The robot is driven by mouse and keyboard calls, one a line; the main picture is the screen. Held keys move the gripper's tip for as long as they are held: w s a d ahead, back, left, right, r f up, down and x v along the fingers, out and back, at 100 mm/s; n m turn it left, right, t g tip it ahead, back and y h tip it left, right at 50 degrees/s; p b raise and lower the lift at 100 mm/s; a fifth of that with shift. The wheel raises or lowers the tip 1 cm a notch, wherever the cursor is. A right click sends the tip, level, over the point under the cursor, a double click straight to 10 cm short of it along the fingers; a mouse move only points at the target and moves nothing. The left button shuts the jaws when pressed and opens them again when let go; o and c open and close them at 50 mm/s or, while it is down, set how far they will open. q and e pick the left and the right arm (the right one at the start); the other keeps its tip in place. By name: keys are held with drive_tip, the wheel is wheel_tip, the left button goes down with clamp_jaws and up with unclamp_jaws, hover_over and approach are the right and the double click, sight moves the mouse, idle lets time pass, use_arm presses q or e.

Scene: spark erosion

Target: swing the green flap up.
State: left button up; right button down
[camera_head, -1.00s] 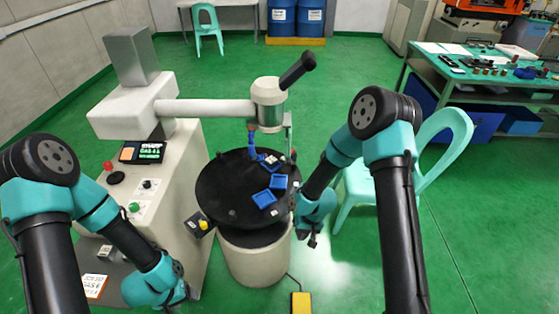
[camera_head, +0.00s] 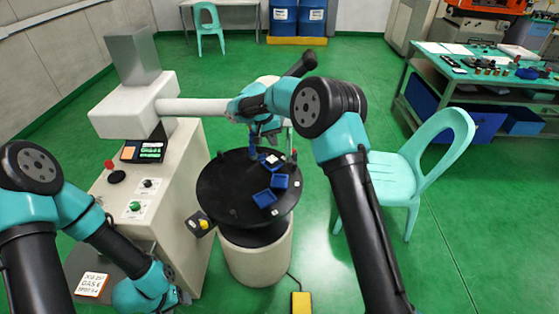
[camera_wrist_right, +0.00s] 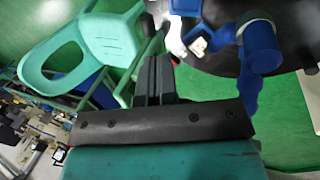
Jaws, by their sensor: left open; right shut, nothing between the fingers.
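I cannot surely make out a green flap in either view. The spark erosion machine's pale head (camera_head: 267,81) is partly hidden behind my right arm. My right gripper (camera_head: 270,133) is in front of the head, above the round black table (camera_head: 225,198). In the right wrist view its dark fingers (camera_wrist_right: 158,75) are together and empty, left of a blue jointed hose (camera_wrist_right: 250,75). My left gripper (camera_head: 184,298) is low at the bottom left, by the machine's base, small and partly hidden; it is open.
Blue trays (camera_head: 264,198) lie on the black table. A console with a green button (camera_head: 135,206) and a red knob (camera_head: 108,164) stands left. A mint chair (camera_head: 395,178) is right of the machine; a green workbench (camera_head: 480,75) is further right. A yellow pedal (camera_head: 301,302) lies in front.

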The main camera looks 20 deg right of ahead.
drive_tip(key=shift+f, duration=0.1)
drive_tip(key=x, duration=1)
idle(0.3)
drive_tip(key=shift+d, duration=0.15)
